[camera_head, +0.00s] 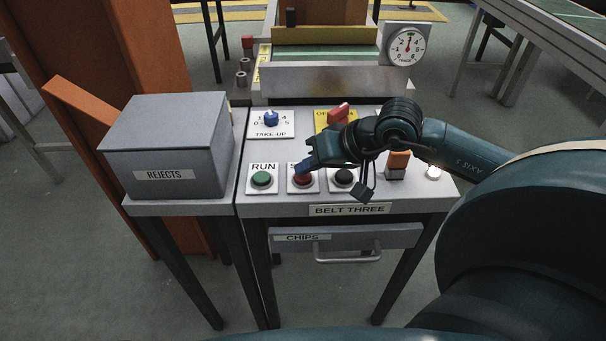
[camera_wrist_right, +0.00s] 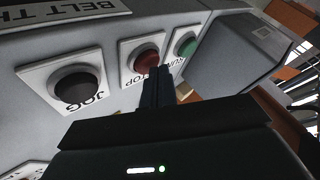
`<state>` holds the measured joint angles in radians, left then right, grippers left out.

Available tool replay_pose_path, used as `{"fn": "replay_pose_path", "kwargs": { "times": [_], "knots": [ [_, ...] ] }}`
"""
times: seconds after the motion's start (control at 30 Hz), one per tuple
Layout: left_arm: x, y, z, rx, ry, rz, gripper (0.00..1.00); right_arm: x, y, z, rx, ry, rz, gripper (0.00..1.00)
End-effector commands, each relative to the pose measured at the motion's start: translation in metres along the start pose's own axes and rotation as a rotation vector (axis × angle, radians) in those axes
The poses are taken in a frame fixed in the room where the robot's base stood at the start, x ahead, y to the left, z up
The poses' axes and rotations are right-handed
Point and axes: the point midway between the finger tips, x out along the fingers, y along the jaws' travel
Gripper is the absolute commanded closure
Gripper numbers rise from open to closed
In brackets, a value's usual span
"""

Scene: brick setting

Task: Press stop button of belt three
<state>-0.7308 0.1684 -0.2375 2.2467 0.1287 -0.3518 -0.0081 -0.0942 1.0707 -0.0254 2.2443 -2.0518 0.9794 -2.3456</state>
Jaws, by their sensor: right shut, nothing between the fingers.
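The red stop button (camera_head: 302,180) sits on its white plate on the belt three panel, between the green run button (camera_head: 261,179) and the black jog button (camera_head: 343,177). My right gripper (camera_head: 303,166) is shut and empty, with its fingertips at the upper edge of the red button in the head view. In the right wrist view the shut fingers (camera_wrist_right: 158,86) point at the red button (camera_wrist_right: 146,61) and cover its lower edge. I cannot tell whether they touch it. The "BELT THREE" label (camera_head: 349,209) is on the panel's front edge. My left gripper is not in view.
A grey rejects box (camera_head: 165,150) stands left of the panel. A blue take-up knob (camera_head: 270,118), a red switch handle (camera_head: 338,113) and an orange control (camera_head: 398,160) stand on the panel. A dial gauge (camera_head: 406,46) is behind. A chips drawer (camera_head: 300,238) is below.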

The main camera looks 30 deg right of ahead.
Motion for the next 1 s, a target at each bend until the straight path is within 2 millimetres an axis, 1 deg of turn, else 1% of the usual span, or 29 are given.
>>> {"fn": "replay_pose_path", "kwargs": {
  "times": [0.77, 1.0],
  "knots": [
    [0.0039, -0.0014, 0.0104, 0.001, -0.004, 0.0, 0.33, 0.0047, 0.0033, 0.0037, 0.0, -0.001, 0.0, 1.0],
    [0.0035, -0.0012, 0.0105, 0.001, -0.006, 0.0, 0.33, 0.0043, 0.0031, 0.0037, 0.001, -0.002, 0.0, 1.0]
  ]
}}
